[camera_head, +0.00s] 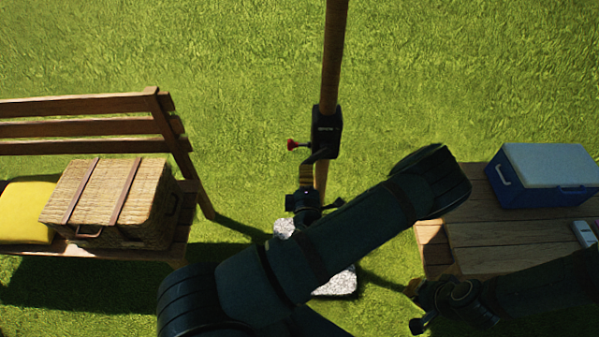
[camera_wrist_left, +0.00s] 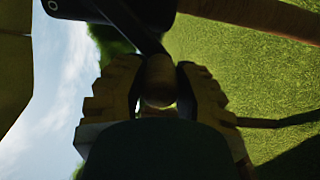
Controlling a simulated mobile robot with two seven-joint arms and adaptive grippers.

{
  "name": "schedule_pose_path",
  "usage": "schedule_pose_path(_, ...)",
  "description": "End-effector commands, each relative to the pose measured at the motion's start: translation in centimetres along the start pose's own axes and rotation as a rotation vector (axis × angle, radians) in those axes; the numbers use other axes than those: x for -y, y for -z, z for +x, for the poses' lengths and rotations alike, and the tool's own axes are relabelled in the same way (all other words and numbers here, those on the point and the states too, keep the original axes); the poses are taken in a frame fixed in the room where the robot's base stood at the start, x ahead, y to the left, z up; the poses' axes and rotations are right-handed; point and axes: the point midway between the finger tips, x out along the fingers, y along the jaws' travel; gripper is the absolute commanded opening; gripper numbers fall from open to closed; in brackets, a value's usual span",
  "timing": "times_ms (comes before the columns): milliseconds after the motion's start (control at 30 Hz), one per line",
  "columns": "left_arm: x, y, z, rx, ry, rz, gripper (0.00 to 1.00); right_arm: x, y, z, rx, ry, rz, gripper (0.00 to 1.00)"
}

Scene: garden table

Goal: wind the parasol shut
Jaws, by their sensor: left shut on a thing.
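The parasol's wooden pole (camera_head: 335,50) stands upright in the middle of the head view. A black crank housing (camera_head: 326,130) with a red knob (camera_head: 293,145) is fixed on it. The crank handle (camera_head: 306,174) hangs below the housing. My left gripper (camera_head: 305,192) is at the handle from below. In the left wrist view its two yellow-backed fingers are shut on the rounded crank handle (camera_wrist_left: 158,80), with the dark housing (camera_wrist_left: 110,8) and pole (camera_wrist_left: 270,15) above. My right gripper (camera_head: 414,308) is at the lower right, open and empty, away from the pole. The canopy is not in the head view.
The pole stands on a speckled stone base (camera_head: 340,284), partly hidden by my left arm. A wooden bench (camera_head: 90,128) with a wicker basket (camera_head: 125,203) and yellow cushion (camera_head: 25,211) is at left. A wooden table (camera_head: 490,235) with a blue cooler (camera_head: 545,175) is at right.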

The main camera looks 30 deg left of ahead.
Motion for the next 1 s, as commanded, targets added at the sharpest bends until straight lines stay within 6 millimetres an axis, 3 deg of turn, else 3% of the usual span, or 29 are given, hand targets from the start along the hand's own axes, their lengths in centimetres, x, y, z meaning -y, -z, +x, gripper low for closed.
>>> schedule_pose_path(300, 1.9, -3.3, 0.0, 0.006, -0.002, -0.003, 0.0, -0.3, -0.1, 0.9, 0.0, 0.0, 0.0, 0.0)
schedule_pose_path(567, 2.1, -6.1, 0.0, 0.005, -0.002, -0.004, 0.0, -0.3, -0.1, 0.9, 0.0, 0.0, 0.0, 0.0)
schedule_pose_path(1000, 0.5, -10.3, 0.0, 0.004, -0.003, -0.005, 0.0, 0.1, 0.1, -0.3, 0.0, 0.0, 0.0, 0.0)
